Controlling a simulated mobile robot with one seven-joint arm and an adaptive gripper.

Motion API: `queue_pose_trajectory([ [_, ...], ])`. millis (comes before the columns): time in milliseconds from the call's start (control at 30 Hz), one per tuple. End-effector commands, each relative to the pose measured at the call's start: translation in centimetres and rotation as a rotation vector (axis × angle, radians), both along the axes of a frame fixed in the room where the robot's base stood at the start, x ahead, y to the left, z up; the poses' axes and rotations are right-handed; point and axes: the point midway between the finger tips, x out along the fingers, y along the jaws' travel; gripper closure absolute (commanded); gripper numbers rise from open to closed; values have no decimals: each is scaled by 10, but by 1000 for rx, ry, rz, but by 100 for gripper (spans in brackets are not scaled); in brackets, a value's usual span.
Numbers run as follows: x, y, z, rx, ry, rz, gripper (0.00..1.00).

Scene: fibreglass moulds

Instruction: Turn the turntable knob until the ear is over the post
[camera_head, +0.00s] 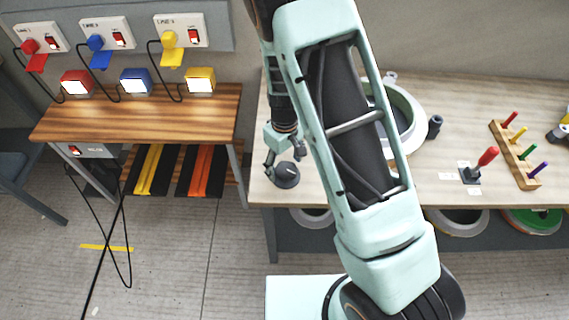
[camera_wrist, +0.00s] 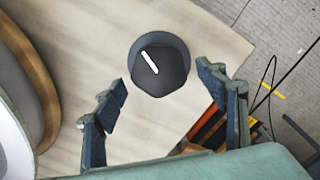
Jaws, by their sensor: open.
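The dark knob (camera_head: 286,175) sits on a round dark base near the left end of the pale bench. In the wrist view the knob (camera_wrist: 163,72) has a white line pointing up and left. My gripper (camera_head: 284,156) is open and empty above the knob, its fingers apart on either side in the wrist view; I cannot tell the exact height gap. The turntable (camera_head: 408,112) carries a pale ring, partly hidden behind my arm. A small tab, apparently the ear (camera_head: 390,76), is at its back edge. A short dark post (camera_head: 435,126) stands right of the ring, apart from the tab.
A red-handled lever (camera_head: 487,157) and a wooden rack (camera_head: 515,155) with coloured pegs stand to the right on the bench. A brown table (camera_head: 140,115) with coloured boxes stands left, across a gap. Round moulds sit on the shelf below the bench.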

Motion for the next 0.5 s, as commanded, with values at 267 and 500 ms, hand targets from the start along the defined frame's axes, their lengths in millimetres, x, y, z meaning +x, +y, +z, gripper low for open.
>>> queue_pose_trajectory([
  [267,0,0,-3,1,-1,0,34],
  [500,0,0,-3,1,-1,0,53],
])
